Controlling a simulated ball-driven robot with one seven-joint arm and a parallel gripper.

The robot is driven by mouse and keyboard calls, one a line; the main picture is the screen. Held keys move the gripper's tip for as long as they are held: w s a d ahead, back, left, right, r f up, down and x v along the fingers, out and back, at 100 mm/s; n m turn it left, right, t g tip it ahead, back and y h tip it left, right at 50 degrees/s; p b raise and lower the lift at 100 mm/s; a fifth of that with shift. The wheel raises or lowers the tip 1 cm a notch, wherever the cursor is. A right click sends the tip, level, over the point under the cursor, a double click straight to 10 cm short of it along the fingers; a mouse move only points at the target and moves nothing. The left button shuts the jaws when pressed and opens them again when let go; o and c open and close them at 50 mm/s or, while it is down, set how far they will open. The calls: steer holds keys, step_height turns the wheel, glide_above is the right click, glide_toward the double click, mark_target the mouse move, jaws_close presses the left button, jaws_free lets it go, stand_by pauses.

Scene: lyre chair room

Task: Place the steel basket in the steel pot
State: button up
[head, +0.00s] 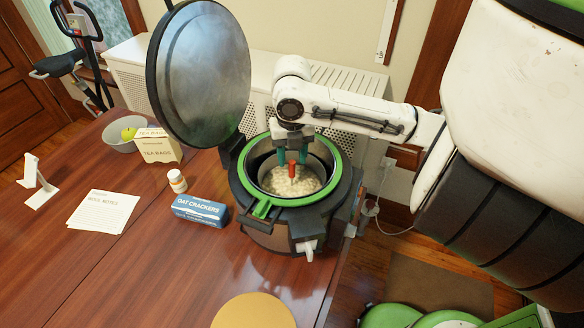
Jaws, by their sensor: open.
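The pot (339,205) stands near the table's right edge, with a dark body, a green rim and its round steel lid (205,75) raised. The steel basket (323,163) appears to sit inside the pot, below the rim. Pale grainy food lies in it, and a red upright knob or handle (292,170) stands at its middle. My gripper (292,163) points down over the pot's mouth, its teal fingers open on either side of the red handle. Whether the fingers touch it cannot be told. The basket's lower part is hidden.
A blue cracker box (200,210), a small bottle (177,181), a tea-bag box (158,149) and a bowl (124,146) with a green fruit stand left of the pot. Papers (103,211), a white stand (38,183) and a yellow round mat (253,311) lie around clear table.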

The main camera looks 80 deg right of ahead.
step_height(320, 180, up, 6)
steer(key=shift+f, duration=0.15)
steer(key=shift+w, duration=0.1)
stand_by(1.4)
